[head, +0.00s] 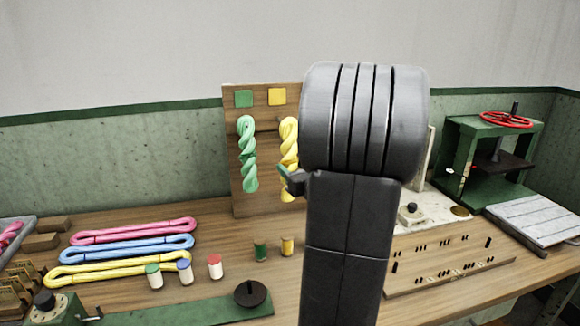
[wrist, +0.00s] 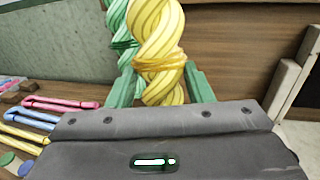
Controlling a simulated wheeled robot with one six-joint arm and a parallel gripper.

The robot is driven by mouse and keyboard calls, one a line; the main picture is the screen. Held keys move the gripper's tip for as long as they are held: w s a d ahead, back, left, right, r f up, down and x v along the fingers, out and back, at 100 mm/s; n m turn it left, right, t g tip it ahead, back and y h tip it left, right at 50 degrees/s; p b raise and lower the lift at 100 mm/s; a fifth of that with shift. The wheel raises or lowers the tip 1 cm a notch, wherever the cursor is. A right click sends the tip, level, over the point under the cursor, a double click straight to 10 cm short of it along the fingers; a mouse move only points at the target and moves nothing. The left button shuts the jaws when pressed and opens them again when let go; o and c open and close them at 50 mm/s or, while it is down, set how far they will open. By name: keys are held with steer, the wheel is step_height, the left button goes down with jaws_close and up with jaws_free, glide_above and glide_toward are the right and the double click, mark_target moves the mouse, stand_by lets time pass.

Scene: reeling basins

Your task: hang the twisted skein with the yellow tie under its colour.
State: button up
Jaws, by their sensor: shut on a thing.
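The yellow twisted skein (head: 288,132) is upright in front of the wooden board, below the yellow square (head: 277,97). Its top is level with the top of the green twisted skein (head: 247,150), which is below the green square (head: 243,99). My gripper (head: 291,183) is shut on the lower part of the yellow skein. In the wrist view, the yellow skein (wrist: 155,25) stands between the green fingers of my gripper (wrist: 160,88), with its yellow tie (wrist: 160,63) across it. I cannot tell whether the skein rests on a peg. My arm hides the board's right part.
Pink (head: 135,231), blue (head: 130,247) and yellow (head: 120,270) loose skeins lie on the table at left. A green press (head: 490,150) and a pegged wooden board (head: 450,262) are at right.

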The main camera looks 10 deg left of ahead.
steer(key=shift+w, duration=0.2)
steer(key=w+a+f, duration=0.1)
steer(key=w+a, duration=0.3)
steer(key=w, duration=0.6)
steer(key=shift+w+a+f+p, duration=0.2)
steer(key=shift+f+p, duration=0.1)
steer(key=shift+f, duration=0.1)
stand_by(0.9)
stand_by(0.5)
steer(key=o, duration=1.1)
steer(key=shift+s, duration=0.1)
steer(key=b+v, duration=0.2)
steer(key=v, duration=1.1)
steer(key=shift+s+d, duration=0.25)
